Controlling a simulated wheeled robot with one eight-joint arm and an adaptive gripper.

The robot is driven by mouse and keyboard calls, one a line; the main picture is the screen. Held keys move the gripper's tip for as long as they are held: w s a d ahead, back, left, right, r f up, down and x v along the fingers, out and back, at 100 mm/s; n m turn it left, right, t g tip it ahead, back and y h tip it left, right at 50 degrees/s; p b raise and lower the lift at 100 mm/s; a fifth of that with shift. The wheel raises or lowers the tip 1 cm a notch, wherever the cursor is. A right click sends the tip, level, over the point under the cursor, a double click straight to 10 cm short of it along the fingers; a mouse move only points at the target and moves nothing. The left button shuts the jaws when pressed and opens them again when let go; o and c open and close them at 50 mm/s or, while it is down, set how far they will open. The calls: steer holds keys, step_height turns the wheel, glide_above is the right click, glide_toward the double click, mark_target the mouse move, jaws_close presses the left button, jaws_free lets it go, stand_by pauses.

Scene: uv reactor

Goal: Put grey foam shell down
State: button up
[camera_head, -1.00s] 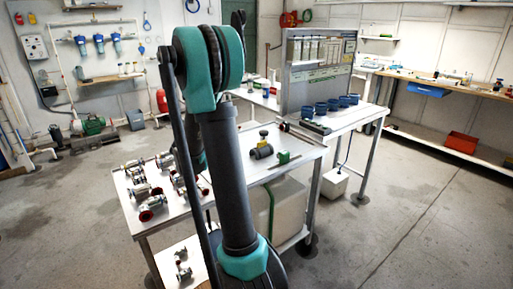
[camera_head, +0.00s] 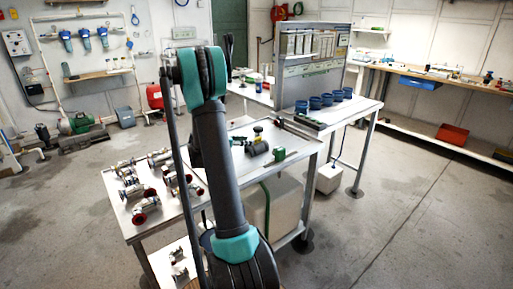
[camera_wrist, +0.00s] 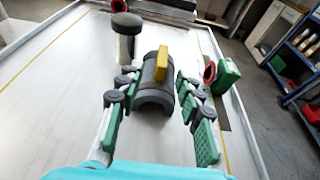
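The grey foam shell (camera_wrist: 154,96) is a dark, half-round piece with an arched end facing me and a yellow part (camera_wrist: 163,63) on its upper side. It rests on the metal table (camera_wrist: 60,110). My gripper (camera_wrist: 156,80) has its green-padded fingers spread on both sides of the shell, with gaps visible beside it, and looks open. In the head view, the shell (camera_head: 257,149) is on the near table, right of my arm.
A green block with a red ring (camera_wrist: 226,76) stands right of the shell. A dark-capped post (camera_wrist: 127,38) stands beyond the left finger. Several red-ended pipe fittings (camera_head: 140,190) crowd the table's left side. Blue cups (camera_head: 315,103) stand on the far table.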

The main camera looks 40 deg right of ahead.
mark_target(257, 138)
steer(key=shift+x, duration=3.45)
steer(key=shift+s+r, duration=0.1)
steer(key=shift+r, duration=0.1)
jaws_close()
